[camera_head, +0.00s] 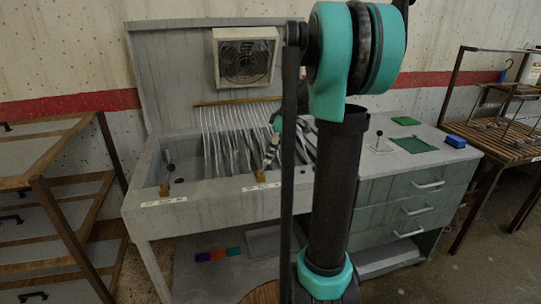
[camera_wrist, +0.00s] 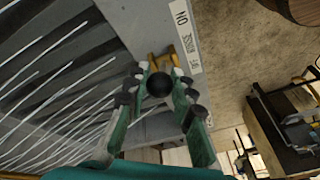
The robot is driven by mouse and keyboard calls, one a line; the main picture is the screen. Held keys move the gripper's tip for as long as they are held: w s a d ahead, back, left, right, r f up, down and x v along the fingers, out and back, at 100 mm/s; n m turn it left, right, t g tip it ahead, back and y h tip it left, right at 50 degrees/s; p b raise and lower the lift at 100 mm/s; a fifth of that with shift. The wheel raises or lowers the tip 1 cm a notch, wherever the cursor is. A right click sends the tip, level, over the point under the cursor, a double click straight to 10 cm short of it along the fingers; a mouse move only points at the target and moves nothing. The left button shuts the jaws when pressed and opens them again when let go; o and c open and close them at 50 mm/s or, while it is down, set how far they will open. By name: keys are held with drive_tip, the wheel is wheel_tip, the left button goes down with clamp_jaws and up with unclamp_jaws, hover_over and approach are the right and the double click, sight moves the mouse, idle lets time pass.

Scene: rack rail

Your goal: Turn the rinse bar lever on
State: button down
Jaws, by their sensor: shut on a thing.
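A lever with a round black knob (camera_wrist: 158,84) stands by a yellow bracket (camera_wrist: 165,62) at the sink's front rim in the wrist view. A white label (camera_wrist: 187,40) beside it has rotated lettering, seemingly ON at one end and OFF at the other; the bracket lies nearer the OFF end. My gripper (camera_wrist: 160,80) is closed around the knob, one finger on each side. In the head view my gripper (camera_head: 268,160) reaches down over the front of the grey sink (camera_head: 225,192). The lever is not distinct there.
Thin pale rods (camera_head: 235,130) slant across the basin. Another black-knobbed lever (camera_head: 168,158) stands at the basin's left. A drawer cabinet (camera_head: 415,195) with a blue block (camera_head: 456,141) is on the right. A wooden-framed rack (camera_head: 65,210) stands left.

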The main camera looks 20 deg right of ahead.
drive_tip(key=shift+d, duration=0.1)
drive_tip(key=c, duration=1.3)
unclamp_jaws()
drive_tip(key=v, duration=1.2)
drive_tip(key=shift+f, duration=0.1)
